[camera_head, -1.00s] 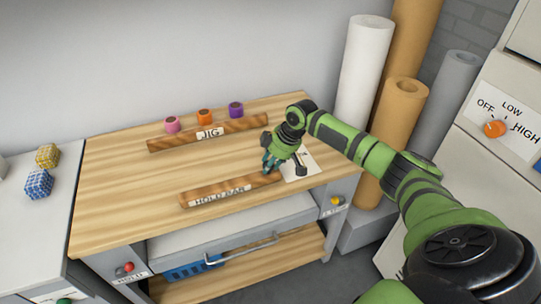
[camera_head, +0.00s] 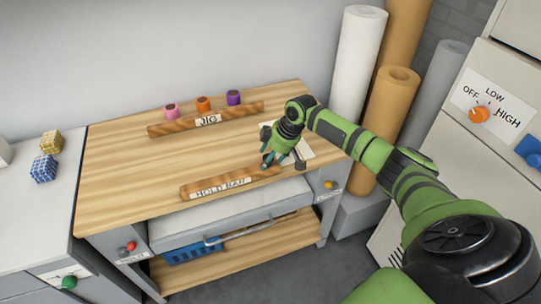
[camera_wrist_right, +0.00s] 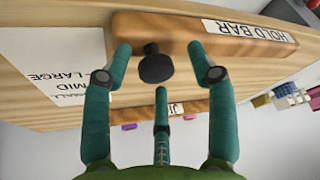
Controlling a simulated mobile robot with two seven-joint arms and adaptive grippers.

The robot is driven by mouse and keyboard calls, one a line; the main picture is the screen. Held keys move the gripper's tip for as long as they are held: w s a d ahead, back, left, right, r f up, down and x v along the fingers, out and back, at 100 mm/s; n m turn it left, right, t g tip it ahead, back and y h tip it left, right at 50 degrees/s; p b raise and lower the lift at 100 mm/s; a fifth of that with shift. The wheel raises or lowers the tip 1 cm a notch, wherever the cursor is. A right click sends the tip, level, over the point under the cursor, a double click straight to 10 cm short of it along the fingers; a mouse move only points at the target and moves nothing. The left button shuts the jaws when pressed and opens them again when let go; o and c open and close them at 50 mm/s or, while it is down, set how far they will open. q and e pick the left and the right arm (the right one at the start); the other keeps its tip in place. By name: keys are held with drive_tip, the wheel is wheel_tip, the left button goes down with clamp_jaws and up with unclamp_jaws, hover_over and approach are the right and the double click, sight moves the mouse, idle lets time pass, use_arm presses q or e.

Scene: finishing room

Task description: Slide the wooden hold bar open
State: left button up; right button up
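The wooden hold bar (camera_head: 230,183), with a white HOLD BAR label, lies along the bench's front edge in the head view. It also shows at the top of the right wrist view (camera_wrist_right: 150,25). My right gripper (camera_head: 269,163) is at the bar's right end. In the right wrist view its three teal fingers (camera_wrist_right: 162,72) are spread open. A black round knob (camera_wrist_right: 156,68) at the bar stands between the fingertips, with gaps visible around it. In the head view the gripper hides the knob. My left gripper is in neither view.
The wooden bench (camera_head: 130,165) has a JIG bar (camera_head: 165,128) at the back, with several coloured rolls behind it. A white printed sheet (camera_head: 297,150) lies near my right gripper. Tall rolls (camera_head: 390,120) stand right of the bench. The bench's middle is clear.

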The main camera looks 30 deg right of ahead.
drive_tip(key=shift+d+r, duration=0.25)
drive_tip(key=shift+r, duration=0.15)
drive_tip(key=v, duration=1.1)
drive_tip(key=shift+s, duration=0.15)
drive_tip(key=shift+a, duration=0.1)
